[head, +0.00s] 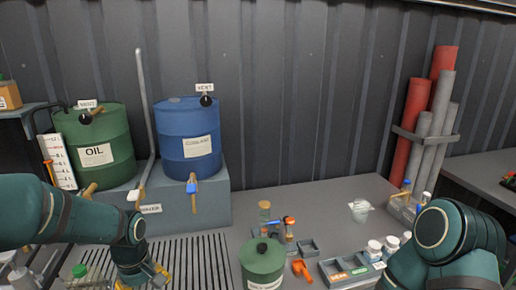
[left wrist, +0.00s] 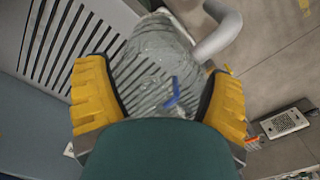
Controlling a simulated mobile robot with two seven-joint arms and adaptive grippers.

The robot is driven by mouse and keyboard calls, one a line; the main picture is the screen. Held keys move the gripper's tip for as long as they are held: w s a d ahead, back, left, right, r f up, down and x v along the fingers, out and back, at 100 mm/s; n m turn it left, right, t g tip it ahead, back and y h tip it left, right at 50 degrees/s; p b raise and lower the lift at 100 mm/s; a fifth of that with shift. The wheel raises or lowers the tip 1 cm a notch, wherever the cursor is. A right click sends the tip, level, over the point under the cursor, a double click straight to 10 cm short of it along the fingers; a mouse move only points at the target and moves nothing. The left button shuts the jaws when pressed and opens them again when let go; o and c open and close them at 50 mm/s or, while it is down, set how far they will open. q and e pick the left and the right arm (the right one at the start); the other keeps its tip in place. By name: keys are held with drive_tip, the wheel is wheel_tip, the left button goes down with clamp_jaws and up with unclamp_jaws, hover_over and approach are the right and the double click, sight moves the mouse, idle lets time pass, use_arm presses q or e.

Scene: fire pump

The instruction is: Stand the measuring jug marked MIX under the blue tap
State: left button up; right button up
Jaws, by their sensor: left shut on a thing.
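My left gripper (head: 146,275) is low over the slatted drain grate, at the bottom left of the head view. In the left wrist view its yellow fingers (left wrist: 158,100) are shut on a clear jug (left wrist: 150,58) with a blue mark. I cannot read MIX on it, and it is hardly visible in the head view. The blue tap (head: 192,187) sticks out below the blue coolant drum (head: 188,140), behind and to the right of this gripper. Another clear vessel (head: 360,211) stands on the bench at the right. My right gripper is out of view.
A green oil drum (head: 97,145) stands beside the blue drum. A grey pipe (head: 146,115) with a white end comes down between them. A green canister (head: 263,262), small trays (head: 310,247) and white-lidded jars (head: 374,249) crowd the front. The bench behind them is mostly clear.

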use_arm(q)
drive_tip(key=shift+s+d+f+m, duration=0.35)
drive_tip(key=shift+d+f+m, duration=0.15)
drive_tip(key=shift+f+m, duration=0.1)
drive_tip(key=shift+s+d+f+m, duration=0.35)
drive_tip(key=shift+d+f+m, duration=0.15)
drive_tip(key=shift+f, duration=0.05)
drive_tip(key=d+f+m+b, duration=0.2)
drive_tip(key=d+f+m, duration=0.1)
drive_tip(key=f, duration=0.3)
drive_tip(key=d+f+m+b, duration=0.1)
drive_tip(key=d+f+m, duration=0.2)
drive_tip(key=f, duration=0.3)
drive_tip(key=shift+s+d+m+b, duration=0.25)
drive_tip(key=shift+s+m+b, duration=0.15)
drive_tip(key=shift+m, duration=0.4)
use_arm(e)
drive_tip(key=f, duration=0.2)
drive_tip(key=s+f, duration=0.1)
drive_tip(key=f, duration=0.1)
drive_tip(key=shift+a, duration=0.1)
use_arm(q)
drive_tip(key=shift+w+d, duration=0.1)
drive_tip(key=shift+d, duration=0.05)
